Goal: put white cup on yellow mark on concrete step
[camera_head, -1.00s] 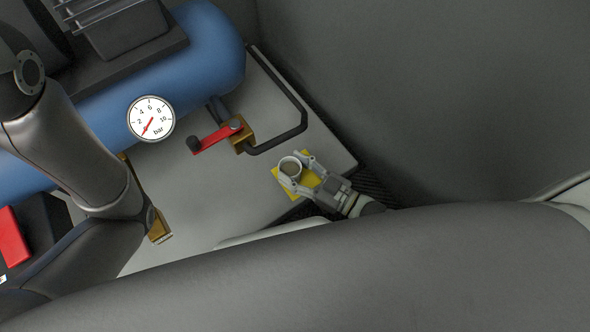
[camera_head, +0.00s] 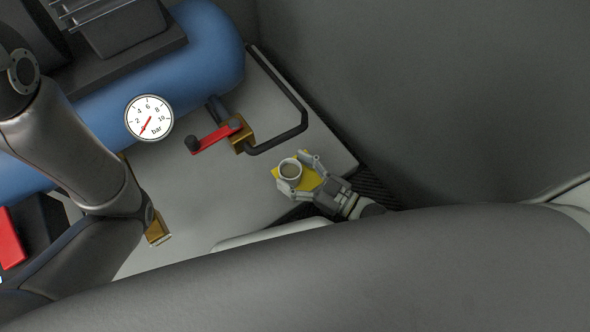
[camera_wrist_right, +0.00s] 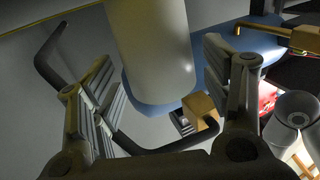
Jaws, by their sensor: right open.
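The white cup (camera_head: 290,170) stands upright on the yellow mark (camera_head: 311,181) near the right corner of the concrete step (camera_head: 215,195). My right gripper (camera_head: 295,171) is open, with its fingers on either side of the cup. In the right wrist view the cup (camera_wrist_right: 152,50) shows large between the two spread fingers of the gripper (camera_wrist_right: 160,90), with gaps beside it. The part of the mark under the cup and gripper is hidden. My left arm is at the left of the head view, but I do not make out its gripper.
A red-handled valve (camera_head: 216,137) and a bent black pipe (camera_head: 298,115) lie just behind the cup. A blue tank (camera_head: 190,55) with a pressure gauge (camera_head: 149,118) stands further back. A dark grey wall (camera_head: 430,100) rises at right. The middle of the step is clear.

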